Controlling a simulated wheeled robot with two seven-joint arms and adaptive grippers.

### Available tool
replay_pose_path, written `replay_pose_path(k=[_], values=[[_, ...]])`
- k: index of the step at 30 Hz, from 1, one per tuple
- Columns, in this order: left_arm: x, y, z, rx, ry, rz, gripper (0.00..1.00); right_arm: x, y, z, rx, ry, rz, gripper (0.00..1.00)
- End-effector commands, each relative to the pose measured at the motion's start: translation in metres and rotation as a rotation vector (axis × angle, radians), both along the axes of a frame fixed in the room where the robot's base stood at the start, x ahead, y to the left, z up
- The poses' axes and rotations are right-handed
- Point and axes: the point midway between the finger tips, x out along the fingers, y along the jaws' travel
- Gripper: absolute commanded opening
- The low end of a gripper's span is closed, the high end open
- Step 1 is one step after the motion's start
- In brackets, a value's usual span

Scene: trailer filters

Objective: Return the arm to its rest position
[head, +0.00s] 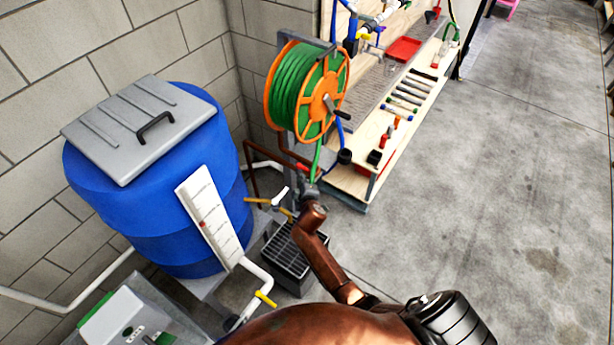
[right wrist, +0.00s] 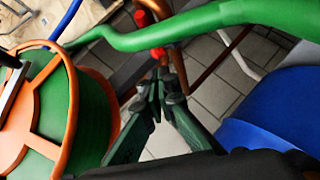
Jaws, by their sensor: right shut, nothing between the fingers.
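My right arm, copper-coloured (head: 345,288), reaches up from the bottom of the head view. Its gripper (head: 309,190) is below the hose reel and right of the blue barrel. In the right wrist view the two dark green fingers of this gripper (right wrist: 166,88) are together at the tips, with nothing seen between them. A green hose (right wrist: 190,32) crosses above the fingertips in that view, and a red fitting (right wrist: 158,53) appears just beyond them. I cannot tell whether the fingers touch it. My left gripper is not in view.
The orange reel (head: 322,105) with green hose stands close by. A blue barrel (head: 160,225) with a grey lid (head: 125,125) is at left. A dark crate (head: 290,262) sits below the gripper. A shelf (head: 350,182) with tools is behind; the concrete floor (head: 500,170) at right is clear.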

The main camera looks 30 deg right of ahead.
Motion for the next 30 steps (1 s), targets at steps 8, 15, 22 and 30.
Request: replay_pose_path(k=[8,15,22,30], values=[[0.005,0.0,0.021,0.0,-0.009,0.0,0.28,-0.059,0.009,0.025,-0.001,0.001,-0.003,0.0],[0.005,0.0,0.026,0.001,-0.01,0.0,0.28,-0.084,0.014,0.034,-0.001,0.002,-0.003,0.0],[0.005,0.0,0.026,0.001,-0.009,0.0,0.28,-0.087,0.016,0.035,-0.001,0.002,-0.002,0.0],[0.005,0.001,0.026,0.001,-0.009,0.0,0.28,-0.1,0.018,-0.008,0.041,0.06,0.004,0.0]])
